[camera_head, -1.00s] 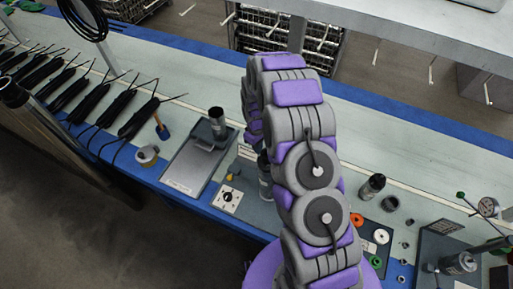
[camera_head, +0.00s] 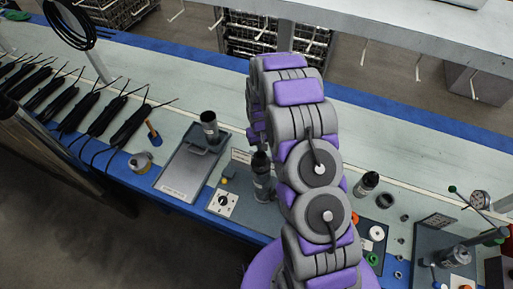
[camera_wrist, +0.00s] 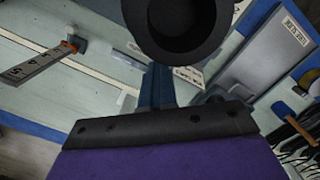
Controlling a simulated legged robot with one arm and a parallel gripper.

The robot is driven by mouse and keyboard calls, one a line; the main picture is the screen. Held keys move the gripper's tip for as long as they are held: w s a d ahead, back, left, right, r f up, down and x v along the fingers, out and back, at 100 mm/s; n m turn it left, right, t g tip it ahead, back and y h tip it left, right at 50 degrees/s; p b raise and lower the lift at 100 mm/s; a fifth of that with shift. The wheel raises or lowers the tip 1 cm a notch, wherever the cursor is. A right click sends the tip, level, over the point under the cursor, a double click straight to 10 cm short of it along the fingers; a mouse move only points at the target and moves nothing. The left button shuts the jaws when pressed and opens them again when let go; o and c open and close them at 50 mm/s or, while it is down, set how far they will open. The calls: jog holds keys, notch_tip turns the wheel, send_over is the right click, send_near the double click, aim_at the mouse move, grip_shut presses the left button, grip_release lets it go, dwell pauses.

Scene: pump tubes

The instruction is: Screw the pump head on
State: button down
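A dark, hollow, round piece (camera_wrist: 210,45) fills the top middle of the wrist view, its opening facing the camera. My gripper (camera_wrist: 157,88) shows below it as a dark bar with a narrow blue part reaching up to its edge. Whether the fingers grip it or only stand beside it is not clear. In the head view my arm links hide my gripper. A dark-topped pump tube (camera_head: 262,180) stands upright on a grey mat, just left of my arm. A shorter dark part (camera_head: 367,183) stands right of my arm.
A gauge stand (camera_head: 455,255) is at right.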

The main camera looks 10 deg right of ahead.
jog(key=d+m, duration=0.2)
jog(key=m, duration=0.1)
jog(key=shift+s+m, duration=0.3)
jog(key=shift+s, duration=0.1)
jog(key=c, duration=1.7)
grip_release()
jog(key=shift+a, duration=0.15)
jog(key=s+a+n, duration=0.2)
jog(key=a+n, duration=0.7)
jog(key=n, duration=0.9)
jog(key=shift+h+b, duration=0.3)
